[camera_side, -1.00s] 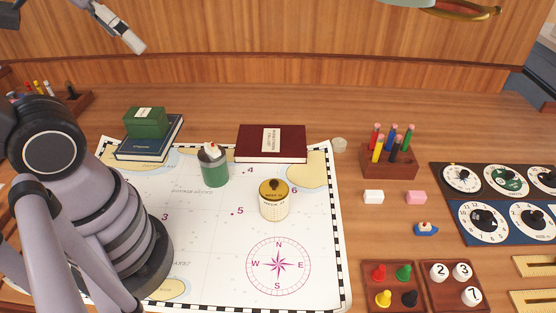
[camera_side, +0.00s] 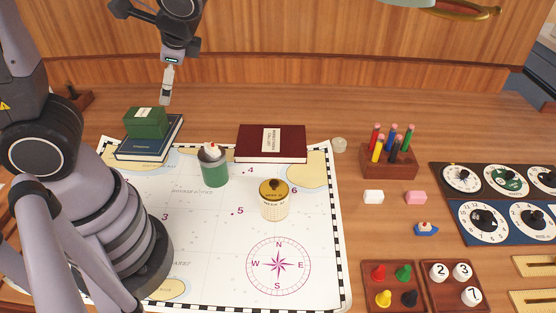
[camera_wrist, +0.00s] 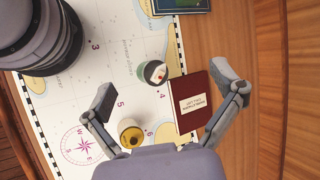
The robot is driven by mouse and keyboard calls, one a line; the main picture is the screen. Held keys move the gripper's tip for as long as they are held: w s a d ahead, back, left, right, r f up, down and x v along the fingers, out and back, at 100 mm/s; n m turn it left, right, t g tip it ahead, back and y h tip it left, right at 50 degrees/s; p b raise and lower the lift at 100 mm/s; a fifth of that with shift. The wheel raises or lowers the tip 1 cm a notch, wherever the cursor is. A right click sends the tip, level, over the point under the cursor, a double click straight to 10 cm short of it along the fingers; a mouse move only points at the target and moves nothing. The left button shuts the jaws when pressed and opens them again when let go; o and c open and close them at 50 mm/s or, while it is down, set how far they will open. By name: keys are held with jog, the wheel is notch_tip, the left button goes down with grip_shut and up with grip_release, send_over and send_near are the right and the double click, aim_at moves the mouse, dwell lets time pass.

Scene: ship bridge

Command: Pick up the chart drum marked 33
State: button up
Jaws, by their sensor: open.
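A cream drum with a gold lid and dark knob (camera_side: 274,200) stands upright on the chart near the number 5; it also shows in the wrist view (camera_wrist: 131,136). A green cylinder with a grey rim (camera_side: 214,170) stands behind it to the left, with a white and red item in its top; the wrist view shows it too (camera_wrist: 152,74). The marks on both are too small to read, so I cannot tell which bears 33. My gripper (camera_side: 167,90) is open and empty, high above the back left of the table. In the wrist view its fingers (camera_wrist: 165,86) are spread wide.
A maroon book (camera_side: 250,143) lies behind the drum, and stacked green and blue books (camera_side: 150,137) lie back left. A pen block (camera_side: 390,166), erasers, a toy boat (camera_side: 426,229), peg trays and dial panels fill the right. The front chart is clear.

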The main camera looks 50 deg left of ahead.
jog(key=w+d+f+m+t+y, duration=0.3)
jog(key=w+f+m+y, duration=0.25)
jog(key=m, duration=0.25)
jog(key=m+t+h, duration=0.3)
jog(key=m+t, duration=0.6)
jog(key=m, duration=0.2)
send_over(278, 185)
jog(key=s+a, duration=0.3)
jog(key=f, duration=1.2)
jog(key=shift+d+f, duration=0.25)
jog(key=shift+f, duration=0.1)
jog(key=d+f+m+h, duration=0.1)
jog(key=f, duration=0.1)
jog(key=s+d+f+m+t+h, duration=0.1)
jog(key=f+m, duration=0.1)
jog(key=d+f+m+h, duration=0.1)
jog(key=f+m, duration=0.1)
jog(key=shift+s+d+f+t+h, duration=0.1)
jog(key=shift+s+f+t+h, duration=0.15)
jog(key=shift+s+t+h, duration=0.1)
jog(key=shift+f, duration=0.35)
jog(key=x, duration=0.7)
jog(key=shift+w+f, duration=0.15)
jog(key=shift+d+m, duration=0.1)
jog(key=shift+m, duration=0.2)
